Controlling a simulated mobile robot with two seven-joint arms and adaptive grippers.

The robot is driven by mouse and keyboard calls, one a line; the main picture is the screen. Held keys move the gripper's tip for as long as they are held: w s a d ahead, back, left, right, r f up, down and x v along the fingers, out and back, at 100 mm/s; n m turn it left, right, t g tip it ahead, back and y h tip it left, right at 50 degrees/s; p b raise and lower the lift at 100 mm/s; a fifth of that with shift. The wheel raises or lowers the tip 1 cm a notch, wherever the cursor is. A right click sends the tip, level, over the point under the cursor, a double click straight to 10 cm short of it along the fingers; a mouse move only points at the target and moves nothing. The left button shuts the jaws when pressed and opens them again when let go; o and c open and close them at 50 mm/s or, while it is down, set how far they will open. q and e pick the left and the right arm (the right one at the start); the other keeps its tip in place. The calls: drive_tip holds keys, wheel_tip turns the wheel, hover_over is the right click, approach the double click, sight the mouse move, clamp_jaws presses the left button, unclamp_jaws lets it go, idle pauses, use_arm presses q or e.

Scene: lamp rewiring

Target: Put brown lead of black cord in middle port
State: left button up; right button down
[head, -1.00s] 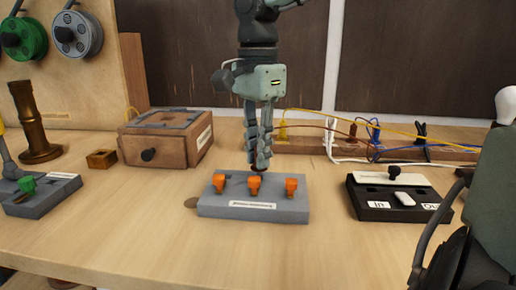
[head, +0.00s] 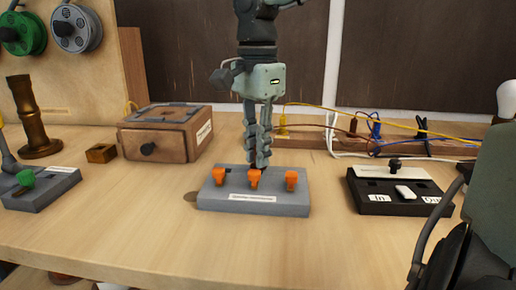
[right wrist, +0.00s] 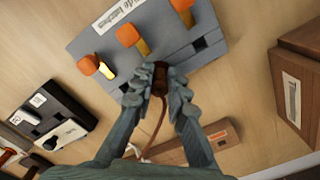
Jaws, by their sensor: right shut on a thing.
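The grey connector block (head: 254,200) has three upright orange levers, the middle one (head: 254,178) straight in front of my gripper. The block also shows in the right wrist view (right wrist: 90,58). My right gripper (head: 258,160) points down at its back edge. It is shut on the brown lead (right wrist: 160,78), whose dark end is between the fingertips, behind the middle lever. The fingers and lead hide the middle port. Dark square ports show on either side. I cannot tell whether the lead's tip is inside the port. My left gripper is out of view.
A wooden box (head: 166,133) stands behind left. A black switch box (head: 398,197) stands to the right. Yellow, blue and white wires run along a wooden strip (head: 310,146) at the back. The table in front of the block is clear.

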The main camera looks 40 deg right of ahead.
drive_tip(key=shift+f+b, duration=0.35)
drive_tip(key=shift+f, duration=0.15)
idle(0.8)
drive_tip(key=c, duration=1.4)
unclamp_jaws()
drive_tip(key=shift+c, duration=0.2)
wheel_tip(320, 180, up, 12)
